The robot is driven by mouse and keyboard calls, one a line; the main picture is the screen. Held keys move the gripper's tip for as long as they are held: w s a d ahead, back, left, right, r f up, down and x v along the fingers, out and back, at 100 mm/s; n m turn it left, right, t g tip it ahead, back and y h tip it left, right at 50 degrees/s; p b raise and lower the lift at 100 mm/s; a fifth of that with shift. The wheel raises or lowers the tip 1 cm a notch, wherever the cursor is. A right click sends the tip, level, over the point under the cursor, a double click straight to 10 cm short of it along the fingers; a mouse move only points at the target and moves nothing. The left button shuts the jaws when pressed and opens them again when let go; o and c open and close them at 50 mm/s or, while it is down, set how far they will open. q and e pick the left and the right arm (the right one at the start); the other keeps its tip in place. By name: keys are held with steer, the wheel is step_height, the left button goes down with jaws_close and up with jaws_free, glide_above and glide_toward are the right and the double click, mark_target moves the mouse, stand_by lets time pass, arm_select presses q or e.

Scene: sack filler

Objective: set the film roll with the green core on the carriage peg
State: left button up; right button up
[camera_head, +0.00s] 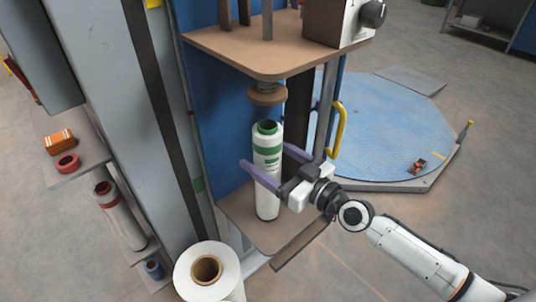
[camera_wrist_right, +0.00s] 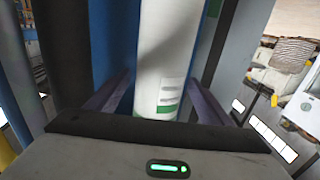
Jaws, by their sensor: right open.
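The white film roll with the green core (camera_head: 267,180) stands upright on the brown lower plate of the carriage (camera_head: 240,211). Its green core shows at the top, below a round brown disc with a spring (camera_head: 267,95). The peg is hidden, so I cannot tell whether the roll sits on it. My right gripper (camera_head: 267,157) is open, with one purple finger on each side of the roll. In the right wrist view the roll (camera_wrist_right: 168,55) stands between the open fingers (camera_wrist_right: 158,92). My left gripper is not in view.
A white roll with a brown core (camera_head: 236,284) stands at the front. Another wrapped roll with a red core (camera_head: 121,218) is on the left shelf. A red ring (camera_head: 66,163) and an orange pack (camera_head: 59,141) lie further back. A yellow handle (camera_head: 338,130) is right of the carriage.

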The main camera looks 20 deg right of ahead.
steer(key=shift+s+d+f, duration=0.1)
steer(key=shift+s+d, duration=0.3)
steer(key=shift+s, duration=0.2)
steer(key=b+v, duration=0.1)
steer(key=v, duration=0.7)
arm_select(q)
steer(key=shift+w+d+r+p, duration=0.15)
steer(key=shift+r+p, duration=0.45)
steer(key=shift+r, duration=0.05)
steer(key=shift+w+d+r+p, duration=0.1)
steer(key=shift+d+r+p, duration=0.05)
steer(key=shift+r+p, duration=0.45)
arm_select(e)
steer(key=s+a+f+m+g+h, duration=0.1)
steer(key=s+a+f+g+h, duration=0.1)
steer(key=s+f, duration=0.7)
steer(key=s+a+f+m+g+h, duration=0.2)
steer(key=s+f, duration=0.7)
steer(key=f, duration=0.5)
steer(key=a+g+h, duration=0.1)
steer(key=a+g, duration=0.1)
steer(key=g, duration=0.1)
steer(key=shift+s+a+f+h, duration=0.15)
steer(key=shift+s+h, duration=0.15)
steer(key=shift+s, duration=0.1)
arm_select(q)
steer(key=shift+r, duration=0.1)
arm_select(e)
steer(key=shift+c, duration=0.3)
